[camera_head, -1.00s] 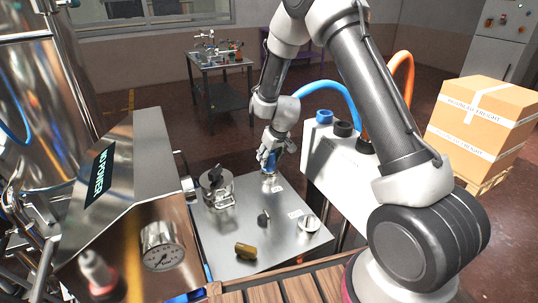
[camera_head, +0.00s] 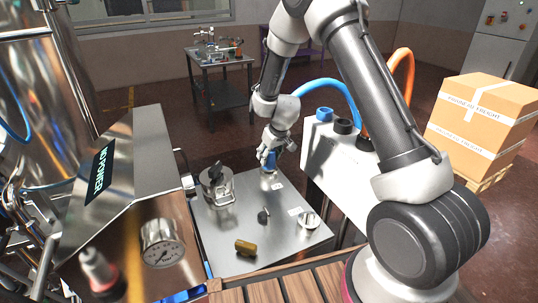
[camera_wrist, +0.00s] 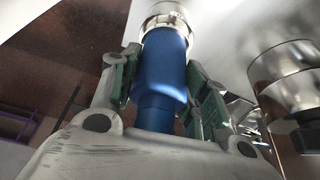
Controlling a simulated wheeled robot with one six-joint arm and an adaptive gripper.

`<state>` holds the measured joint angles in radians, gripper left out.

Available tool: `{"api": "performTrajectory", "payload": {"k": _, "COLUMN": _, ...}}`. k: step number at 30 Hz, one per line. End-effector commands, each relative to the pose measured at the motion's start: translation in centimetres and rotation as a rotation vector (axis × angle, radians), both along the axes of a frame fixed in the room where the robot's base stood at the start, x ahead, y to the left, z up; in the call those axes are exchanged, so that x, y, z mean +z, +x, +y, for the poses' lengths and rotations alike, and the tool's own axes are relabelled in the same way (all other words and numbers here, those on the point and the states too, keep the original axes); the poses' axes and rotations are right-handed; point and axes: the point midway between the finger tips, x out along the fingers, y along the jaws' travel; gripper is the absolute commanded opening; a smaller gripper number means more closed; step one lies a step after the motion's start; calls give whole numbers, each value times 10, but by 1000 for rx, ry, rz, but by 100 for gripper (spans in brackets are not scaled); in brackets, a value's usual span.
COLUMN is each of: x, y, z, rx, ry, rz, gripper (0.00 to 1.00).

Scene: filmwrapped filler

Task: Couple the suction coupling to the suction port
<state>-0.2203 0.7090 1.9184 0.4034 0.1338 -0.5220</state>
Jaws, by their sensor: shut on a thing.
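My gripper (camera_head: 268,152) is shut on the blue suction coupling (camera_wrist: 165,68), with a finger on each side of it in the wrist view. In the head view the coupling (camera_head: 271,160) hangs below my fingers, over the far part of the steel table. A shiny metal collar (camera_wrist: 168,22) sits at the coupling's far end in the wrist view. I cannot tell whether this collar belongs to the coupling or to the suction port. The port itself is not clearly seen. A blue hose (camera_head: 325,84) arches from behind my wrist to the right.
The steel table (camera_head: 240,225) carries a clamped metal pot (camera_head: 217,187), a small dark knob (camera_head: 263,216), a round metal fitting (camera_head: 309,220) and a brass piece (camera_head: 245,248). A white box (camera_head: 325,155) with blue and black tops stands close at right. A steel cabinet (camera_head: 150,150) stands left.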

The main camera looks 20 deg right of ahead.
Motion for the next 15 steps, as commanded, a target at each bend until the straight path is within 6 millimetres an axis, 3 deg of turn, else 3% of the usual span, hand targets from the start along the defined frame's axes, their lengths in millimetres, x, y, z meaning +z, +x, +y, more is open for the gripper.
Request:
{"api": "performTrajectory", "payload": {"k": 8, "x": -2, "y": 0, "z": 0, "rx": 0, "ry": 0, "rz": 1, "gripper": 6}}
{"api": "performTrajectory", "payload": {"k": 9, "x": -2, "y": 0, "z": 0, "rx": 0, "ry": 0, "rz": 1, "gripper": 51}}
{"api": "performTrajectory", "payload": {"k": 12, "x": -2, "y": 0, "z": 0, "rx": 0, "ry": 0, "rz": 1, "gripper": 69}}
{"api": "performTrajectory", "payload": {"k": 15, "x": -1, "y": 0, "z": 0, "rx": 0, "ry": 0, "rz": 1, "gripper": 70}}
